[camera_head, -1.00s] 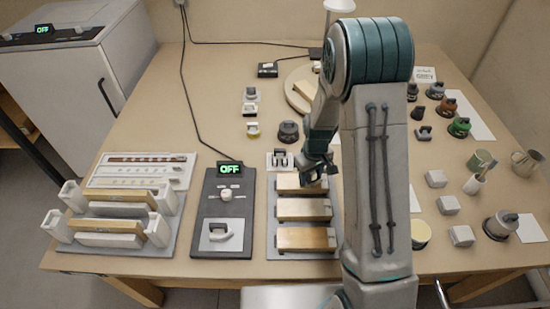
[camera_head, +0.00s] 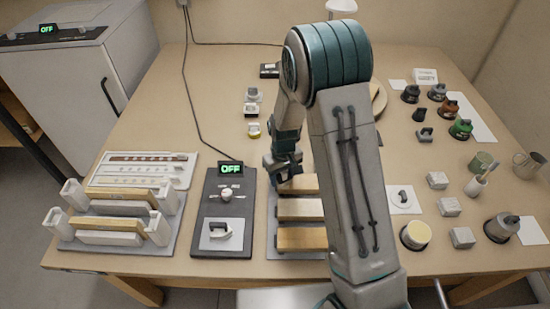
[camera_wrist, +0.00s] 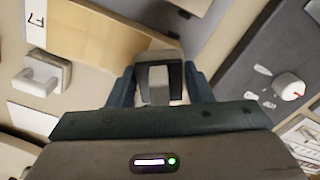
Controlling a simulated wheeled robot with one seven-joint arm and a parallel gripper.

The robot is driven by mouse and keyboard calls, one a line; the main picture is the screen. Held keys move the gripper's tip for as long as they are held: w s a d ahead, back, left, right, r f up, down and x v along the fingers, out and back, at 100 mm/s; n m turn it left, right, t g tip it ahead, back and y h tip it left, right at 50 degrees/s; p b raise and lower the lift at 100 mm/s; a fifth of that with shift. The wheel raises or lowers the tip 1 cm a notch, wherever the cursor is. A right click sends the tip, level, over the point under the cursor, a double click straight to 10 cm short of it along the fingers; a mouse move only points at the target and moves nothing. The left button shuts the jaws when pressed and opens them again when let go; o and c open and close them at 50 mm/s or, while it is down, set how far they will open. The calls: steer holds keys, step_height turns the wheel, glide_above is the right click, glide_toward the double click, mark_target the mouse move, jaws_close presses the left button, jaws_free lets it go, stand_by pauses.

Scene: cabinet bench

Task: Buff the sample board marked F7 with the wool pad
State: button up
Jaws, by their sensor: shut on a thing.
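In the head view my gripper (camera_head: 287,172) is at the left end of the farthest of three wood-topped sample boards (camera_head: 300,184). In the wrist view a board with a white label marked F7 (camera_wrist: 36,18) lies just past the fingers. My gripper (camera_wrist: 160,95) is shut on a dark arched handle with a pale grey body (camera_wrist: 158,86), which looks like a pad tool. Its underside is hidden, so I cannot tell whether it is wool or touches the board. The other two boards, the middle (camera_head: 299,209) and the nearest (camera_head: 302,238), lie in front.
A dark unit (camera_head: 209,185) with a knob and an OFF display stands left of the boards, a handled block (camera_head: 221,229) on its white plate. Several handled blocks (camera_head: 253,109) stand behind. Holders with strips (camera_head: 110,225) are at far left. Jars and blocks (camera_head: 462,238) crowd the right.

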steer(key=shift+a, duration=0.8)
step_height(320, 180, up, 3)
steer(key=shift+w+f+p, duration=0.1)
steer(key=shift+w+p, duration=0.05)
steer(key=shift+p, duration=0.45)
steer(key=shift+d+r, duration=0.1)
steer(key=shift+r, duration=0.25)
steer(key=shift+r+p, duration=1.65)
steer(key=shift+r, duration=0.75)
